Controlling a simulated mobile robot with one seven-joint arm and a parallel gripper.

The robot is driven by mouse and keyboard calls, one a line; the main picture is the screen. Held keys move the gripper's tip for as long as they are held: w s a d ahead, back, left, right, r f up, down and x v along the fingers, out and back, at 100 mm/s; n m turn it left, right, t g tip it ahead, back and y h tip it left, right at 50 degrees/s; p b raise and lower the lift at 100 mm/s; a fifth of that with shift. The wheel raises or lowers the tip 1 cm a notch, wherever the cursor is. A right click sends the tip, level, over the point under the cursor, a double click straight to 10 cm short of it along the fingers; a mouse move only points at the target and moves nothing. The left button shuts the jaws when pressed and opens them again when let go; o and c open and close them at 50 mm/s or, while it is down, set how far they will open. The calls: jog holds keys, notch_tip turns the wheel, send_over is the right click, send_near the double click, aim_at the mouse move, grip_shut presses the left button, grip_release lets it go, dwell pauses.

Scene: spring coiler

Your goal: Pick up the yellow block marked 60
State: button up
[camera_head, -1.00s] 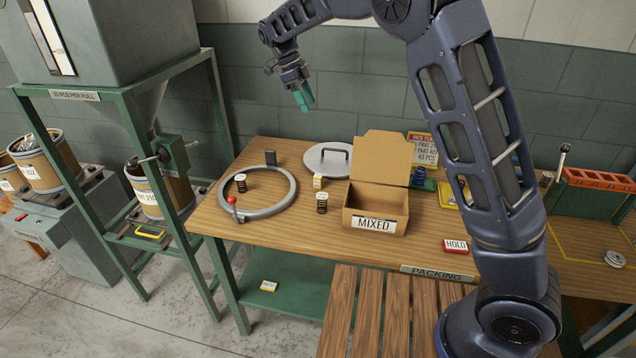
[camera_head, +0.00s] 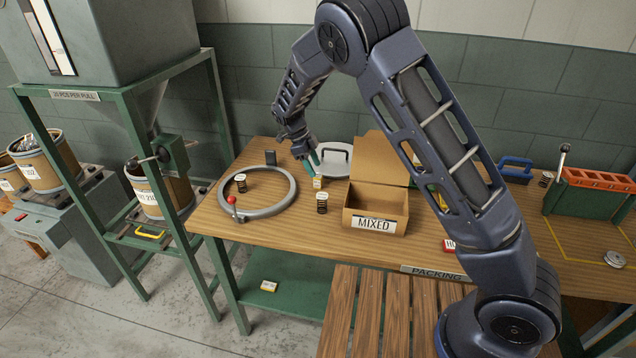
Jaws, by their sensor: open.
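A small yellow block with a white face (camera_head: 317,183) stands on the wooden bench, left of the MIXED box and behind a dark spring. Its marking is too small to read. A second small yellow and white block (camera_head: 268,286) lies on the green lower shelf, its marking also unclear. My gripper (camera_head: 315,168) has teal fingers pointing down, at the upper edge of the bench block in the picture. The fingers are open and partly overlap the lid behind. I cannot tell whether they touch the block.
The open cardboard MIXED box (camera_head: 375,208) stands close on the right, its flap raised. A dark spring with a pale top (camera_head: 322,202) stands just in front of the block.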

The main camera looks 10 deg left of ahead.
aim_at(318, 176)
jog(key=shift+w+a+x, duration=0.1)
jog(key=shift+x, duration=0.9)
jog(key=shift+w+a+x, duration=0.1)
jog(key=shift+a+x, duration=0.05)
jog(key=shift+x, duration=0.9)
jog(key=shift+w+a+x, duration=0.1)
jog(key=shift+x, duration=0.9)
jog(key=shift+f, duration=0.15)
jog(key=shift+c, duration=0.4)
jog(key=c, duration=1)
